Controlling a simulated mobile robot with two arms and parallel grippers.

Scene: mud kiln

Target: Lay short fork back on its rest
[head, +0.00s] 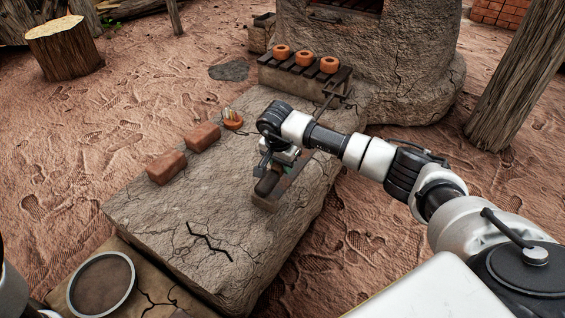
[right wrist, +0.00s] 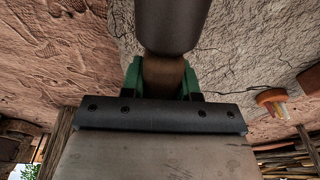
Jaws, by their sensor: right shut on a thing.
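My right gripper (head: 273,172) is over the right part of the stone slab and is shut on the handle of the short fork. The fork's dark handle end (head: 267,184) shows just below the gripper. Its thin dark shaft (head: 326,105) appears beyond my arm, pointing toward the kiln. In the right wrist view the green fingers (right wrist: 162,80) close around a brown part of the handle, with a thick dark part (right wrist: 172,25) beyond. A brown wooden block (head: 265,203), apparently the rest, lies under the handle end. I cannot tell whether they touch. My left gripper is not in view.
The stone slab (head: 150,215) holds two bricks (head: 166,168) and a small orange pot (head: 233,120). Behind, a dark rack (head: 300,72) carries three clay rings beside the kiln (head: 385,60). A round sieve (head: 101,284) lies at the front left. The slab's front middle is clear.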

